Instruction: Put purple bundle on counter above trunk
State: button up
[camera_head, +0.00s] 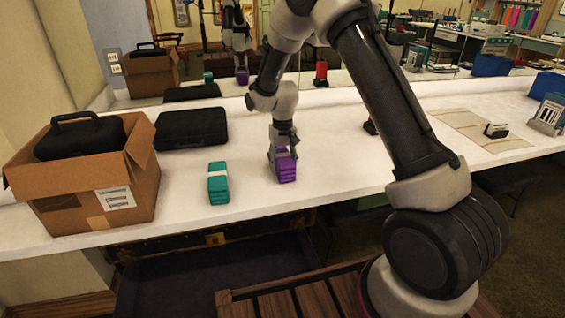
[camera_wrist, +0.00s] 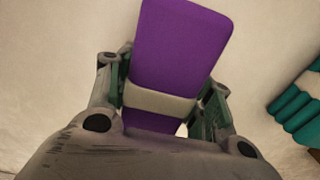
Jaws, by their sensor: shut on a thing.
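The purple bundle (camera_head: 287,170) is a stack with a pale band, on or just above the white counter (camera_head: 250,212), right of the teal bundle (camera_head: 218,184). I cannot tell whether it touches the counter. My gripper (camera_head: 282,152) points down and is shut on it. In the wrist view the purple bundle (camera_wrist: 183,50) sits between the fingers of my gripper (camera_wrist: 165,98), which lie on either side of its band. The open trunk (camera_head: 215,280) shows below the counter's front edge, dark inside and partly hidden.
A cardboard box (camera_head: 100,195) with a black case in it stands at the left, and a flat black case (camera_head: 191,128) lies behind. A mirror backs the counter. Papers and a card holder (camera_head: 497,130) are at the right. A wooden slatted surface (camera_head: 290,297) is in front.

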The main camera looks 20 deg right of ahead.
jog(key=shift+f, duration=0.15)
jog(key=o, duration=1.2)
jog(key=shift+c, duration=0.2)
